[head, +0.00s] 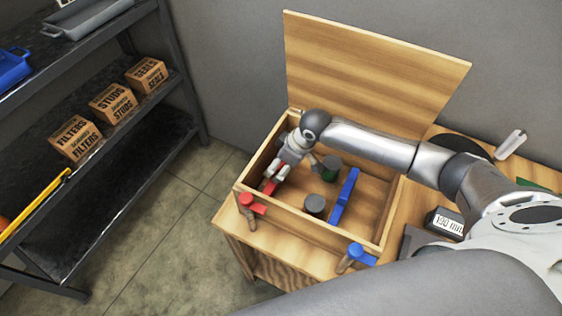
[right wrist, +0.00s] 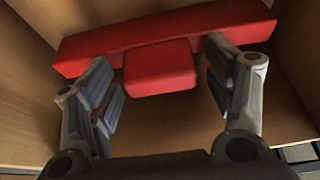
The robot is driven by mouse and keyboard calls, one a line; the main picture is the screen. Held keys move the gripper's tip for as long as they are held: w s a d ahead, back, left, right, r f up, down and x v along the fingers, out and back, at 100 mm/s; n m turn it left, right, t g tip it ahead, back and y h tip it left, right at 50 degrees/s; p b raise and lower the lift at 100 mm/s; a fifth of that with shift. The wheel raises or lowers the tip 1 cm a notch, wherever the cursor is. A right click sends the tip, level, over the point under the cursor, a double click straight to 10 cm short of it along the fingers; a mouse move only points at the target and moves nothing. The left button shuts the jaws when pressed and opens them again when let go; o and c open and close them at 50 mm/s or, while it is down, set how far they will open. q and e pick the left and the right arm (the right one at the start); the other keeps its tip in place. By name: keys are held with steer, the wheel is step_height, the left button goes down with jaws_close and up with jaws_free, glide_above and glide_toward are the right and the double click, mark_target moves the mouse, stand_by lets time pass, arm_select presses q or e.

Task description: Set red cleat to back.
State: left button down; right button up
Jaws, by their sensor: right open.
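The red cleat (right wrist: 240,32) is a long red bar with a block sticking out of its middle, in the right wrist view. In the head view only a small red part of it (head: 270,187) shows inside the wooden box near the left wall; my arm and hand hide the rest. My right gripper (head: 277,174) reaches down into the box over it. In the right wrist view the gripper (right wrist: 163,68) is open, its fingers on either side of the red block; contact cannot be told. My left gripper is not in view.
The wooden box (head: 315,228) has its lid (head: 375,75) raised. A shelf is left.

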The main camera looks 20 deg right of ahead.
steer(key=v, duration=1.2)
